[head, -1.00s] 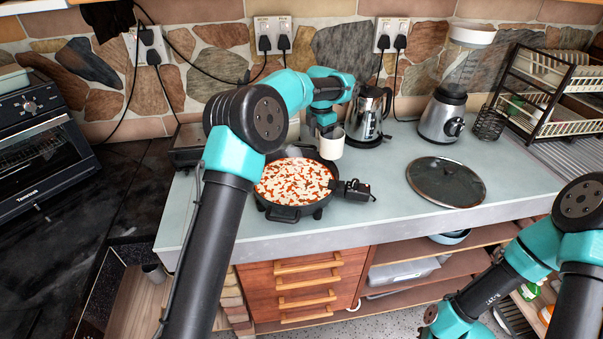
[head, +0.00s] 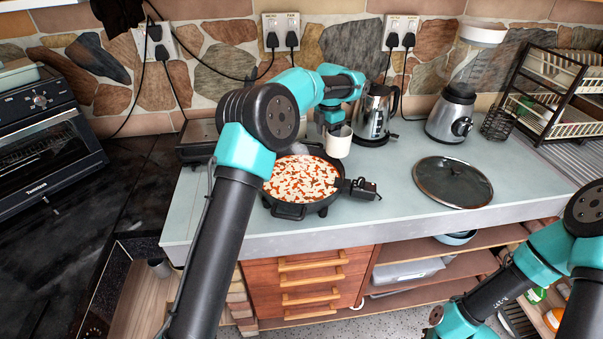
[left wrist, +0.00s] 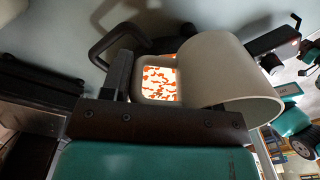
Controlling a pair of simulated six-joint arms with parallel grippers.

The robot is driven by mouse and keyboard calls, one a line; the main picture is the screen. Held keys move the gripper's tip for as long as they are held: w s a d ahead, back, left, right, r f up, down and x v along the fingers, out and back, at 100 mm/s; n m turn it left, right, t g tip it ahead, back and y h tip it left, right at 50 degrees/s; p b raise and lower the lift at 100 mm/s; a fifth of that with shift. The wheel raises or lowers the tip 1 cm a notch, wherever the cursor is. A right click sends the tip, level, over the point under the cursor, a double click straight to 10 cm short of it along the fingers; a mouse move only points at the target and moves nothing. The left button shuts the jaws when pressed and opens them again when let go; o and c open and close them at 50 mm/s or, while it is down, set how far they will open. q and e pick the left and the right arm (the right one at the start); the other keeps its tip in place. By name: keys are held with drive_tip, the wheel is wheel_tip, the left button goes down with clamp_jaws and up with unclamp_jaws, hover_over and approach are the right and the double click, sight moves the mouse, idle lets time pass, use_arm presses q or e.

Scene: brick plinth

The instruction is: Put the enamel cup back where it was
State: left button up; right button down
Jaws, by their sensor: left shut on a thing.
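The enamel cup (head: 338,142) is off-white and looks upright in the head view, behind and right of the middle of the pan. My left gripper (head: 329,127) is shut on the cup, at its handle side. In the left wrist view the cup (left wrist: 232,80) fills the right part, and its handle loop is beside my finger (left wrist: 121,76). Food in the pan shows through the loop. The gripper hides part of the handle. I cannot tell whether the cup's base touches the counter. My right arm is at lower right; its gripper is out of view.
A dark pan (head: 290,211) of red and white food sits just in front of the cup. A kettle (head: 376,112) stands close behind right. A glass lid (head: 452,182) and a blender (head: 450,117) are farther right.

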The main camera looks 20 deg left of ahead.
sight(347, 139)
use_arm(q)
drive_tip(key=shift+s+d+r+m, duration=0.2)
drive_tip(key=shift+d+m, duration=0.05)
drive_tip(key=shift+m, duration=0.05)
drive_tip(key=s+d+r+m, duration=0.1)
drive_tip(key=s+d+m, duration=0.1)
drive_tip(key=m, duration=0.2)
drive_tip(key=s+d+r+m, duration=0.1)
drive_tip(key=s+d+m, duration=0.1)
drive_tip(key=s+m, duration=0.1)
drive_tip(key=s+d+r+m, duration=0.2)
drive_tip(key=s+d+m, duration=0.1)
drive_tip(key=m, duration=0.3)
drive_tip(key=shift+s+d, duration=0.1)
drive_tip(key=s+d+r+m, duration=0.1)
drive_tip(key=s+d+m, duration=0.1)
drive_tip(key=s+m, duration=0.3)
drive_tip(key=s+d+r+m, duration=0.1)
drive_tip(key=s+d+m, duration=0.2)
drive_tip(key=s+m, duration=0.3)
drive_tip(key=m, duration=0.3)
drive_tip(key=shift+s+r+m, duration=0.25)
drive_tip(key=shift+r+m, duration=0.05)
drive_tip(key=shift+m, duration=0.1)
drive_tip(key=shift+a, duration=0.15)
